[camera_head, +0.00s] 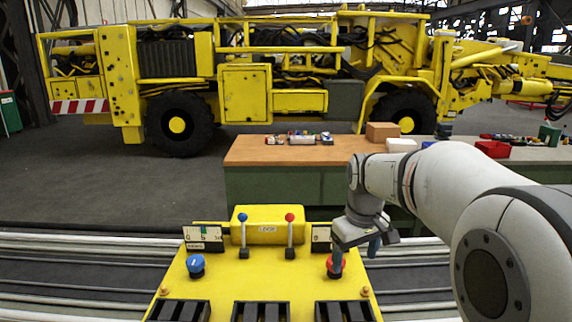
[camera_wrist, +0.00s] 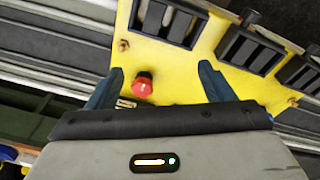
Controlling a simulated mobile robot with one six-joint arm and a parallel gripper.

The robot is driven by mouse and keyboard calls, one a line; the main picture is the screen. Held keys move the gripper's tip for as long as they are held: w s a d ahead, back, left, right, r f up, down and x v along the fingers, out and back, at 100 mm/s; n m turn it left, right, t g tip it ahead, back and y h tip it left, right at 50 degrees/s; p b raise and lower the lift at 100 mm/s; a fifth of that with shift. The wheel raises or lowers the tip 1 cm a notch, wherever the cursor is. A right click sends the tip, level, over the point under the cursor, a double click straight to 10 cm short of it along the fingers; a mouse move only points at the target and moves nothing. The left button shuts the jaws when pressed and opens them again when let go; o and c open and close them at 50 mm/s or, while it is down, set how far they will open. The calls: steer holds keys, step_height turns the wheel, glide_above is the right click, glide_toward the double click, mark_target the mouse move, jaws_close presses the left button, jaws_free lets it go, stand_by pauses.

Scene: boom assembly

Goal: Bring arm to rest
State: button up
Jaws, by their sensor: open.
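My gripper (camera_head: 356,251) hangs at the end of my arm above the right side of the yellow control panel, close to the red knob (camera_head: 334,265). In the wrist view my gripper (camera_wrist: 161,84) shows two blue fingers spread apart with nothing between them. The red knob (camera_wrist: 144,84) appears between the fingers, on the yellow panel (camera_wrist: 185,62) beyond them. I cannot tell whether a finger touches the panel. My arm reaches in from the right of the head view.
The panel carries a blue knob (camera_head: 196,264), a blue-topped lever (camera_head: 243,238) and a red-topped lever (camera_head: 290,238). A workbench (camera_head: 290,152) with a cardboard box (camera_head: 382,131) and red bin (camera_head: 493,149) stands behind. A large yellow machine (camera_head: 245,92) fills the back. Open floor lies left.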

steer(key=s+f+m, duration=0.2)
steer(key=s, duration=0.8)
steer(key=s+f+m+t, duration=0.1)
steer(key=s+f+m, duration=0.1)
steer(key=s, duration=0.8)
steer(key=shift+s+f+m, duration=0.3)
